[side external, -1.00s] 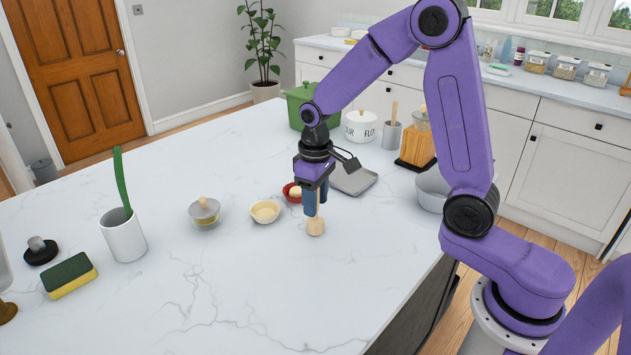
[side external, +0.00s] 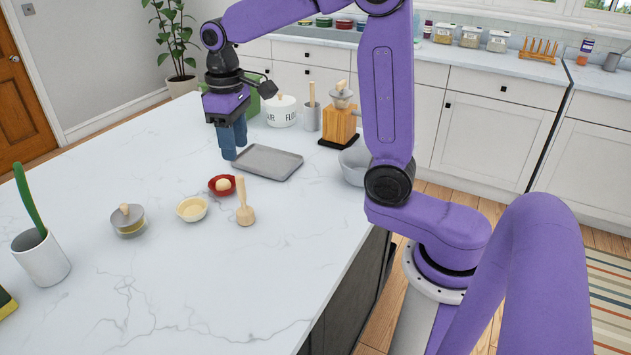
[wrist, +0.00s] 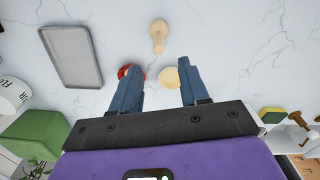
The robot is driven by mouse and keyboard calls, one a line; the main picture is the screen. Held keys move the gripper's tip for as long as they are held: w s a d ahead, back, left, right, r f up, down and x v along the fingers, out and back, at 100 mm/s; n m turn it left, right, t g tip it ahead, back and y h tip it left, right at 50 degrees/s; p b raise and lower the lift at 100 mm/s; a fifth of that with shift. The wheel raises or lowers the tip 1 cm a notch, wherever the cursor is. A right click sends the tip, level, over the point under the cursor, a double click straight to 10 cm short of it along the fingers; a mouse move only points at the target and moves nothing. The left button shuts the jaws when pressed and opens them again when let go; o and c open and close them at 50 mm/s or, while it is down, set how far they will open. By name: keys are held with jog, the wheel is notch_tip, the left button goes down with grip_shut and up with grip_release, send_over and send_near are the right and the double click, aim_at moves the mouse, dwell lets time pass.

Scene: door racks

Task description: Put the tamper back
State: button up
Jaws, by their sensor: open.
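The pale wooden tamper (side external: 245,206) stands upright on the marble counter, wide end down, in front of the grey tray. It also shows at the top middle of the wrist view (wrist: 158,36). My gripper (side external: 234,151) is open and empty, above the counter beyond the tamper and near the tray's left end. Its two blue fingers are spread in the wrist view (wrist: 160,88), with the tamper apart from them.
The grey tray (side external: 268,161) lies flat.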

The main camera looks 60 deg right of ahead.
jog(key=s+f+n, duration=0.3)
jog(key=s+n, duration=0.1)
jog(key=s, duration=0.9)
jog(key=s+a+f+n, duration=0.1)
jog(key=s+f+n, duration=0.2)
jog(key=s, duration=1.1)
jog(key=shift+a+n, duration=0.3)
jog(key=shift+n, duration=0.9)
